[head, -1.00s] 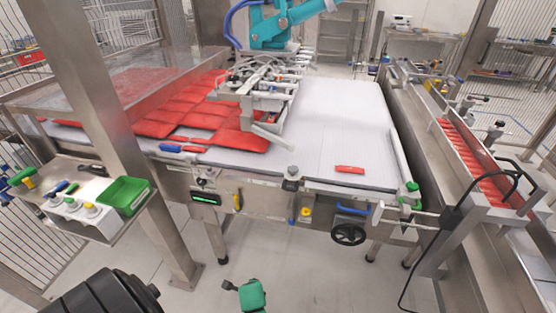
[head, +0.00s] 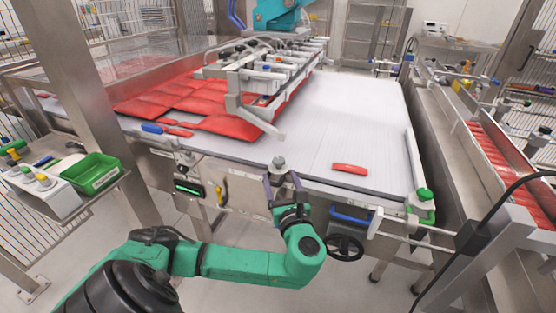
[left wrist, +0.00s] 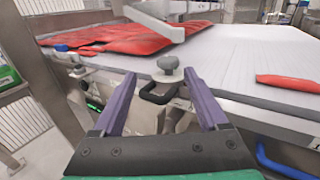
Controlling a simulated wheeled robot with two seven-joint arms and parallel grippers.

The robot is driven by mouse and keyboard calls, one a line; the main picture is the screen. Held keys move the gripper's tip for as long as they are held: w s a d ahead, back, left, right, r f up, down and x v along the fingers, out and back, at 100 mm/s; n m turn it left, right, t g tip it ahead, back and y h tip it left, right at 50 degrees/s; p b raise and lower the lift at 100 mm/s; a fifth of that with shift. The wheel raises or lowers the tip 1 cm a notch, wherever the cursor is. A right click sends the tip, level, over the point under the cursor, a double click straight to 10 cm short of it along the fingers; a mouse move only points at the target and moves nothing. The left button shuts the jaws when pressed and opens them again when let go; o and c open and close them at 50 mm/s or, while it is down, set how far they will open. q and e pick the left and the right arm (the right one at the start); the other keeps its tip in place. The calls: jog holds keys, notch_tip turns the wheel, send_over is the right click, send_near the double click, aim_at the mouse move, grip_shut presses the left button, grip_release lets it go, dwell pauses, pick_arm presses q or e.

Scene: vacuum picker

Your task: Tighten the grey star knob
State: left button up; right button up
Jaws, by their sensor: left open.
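The grey star knob (head: 278,163) stands upright at the front edge of the white conveyor belt. It also shows in the left wrist view (left wrist: 168,65), ahead of and between my fingers. My left gripper (head: 281,180) reaches up to the knob from the front in the head view. It is open, with its two purple fingers (left wrist: 156,88) apart on either side of the knob's line of sight. I cannot tell whether either finger touches it. A black handle (left wrist: 159,93) shows just below the knob. My right gripper is not in view.
Red packs (head: 190,95) lie on the belt (head: 330,120) at the left, under the vacuum picker (head: 265,75). A single red pack (head: 350,169) lies near the front edge. A black handwheel (head: 344,247), a blue handle (head: 350,217) and a green knob (head: 424,194) are to the right.

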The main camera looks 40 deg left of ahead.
aim_at(280, 165)
pick_arm(q)
jog(key=x, duration=0.5)
jog(key=w+d+x, duration=0.1)
jog(key=x, duration=0.2)
jog(key=shift+w+a+f+p, duration=0.1)
jog(key=shift+f+p, duration=0.1)
jog(key=shift+p, duration=0.1)
jog(key=shift+a, duration=0.3)
jog(key=shift+w, duration=0.15)
jog(key=shift+c, duration=0.3)
grip_shut()
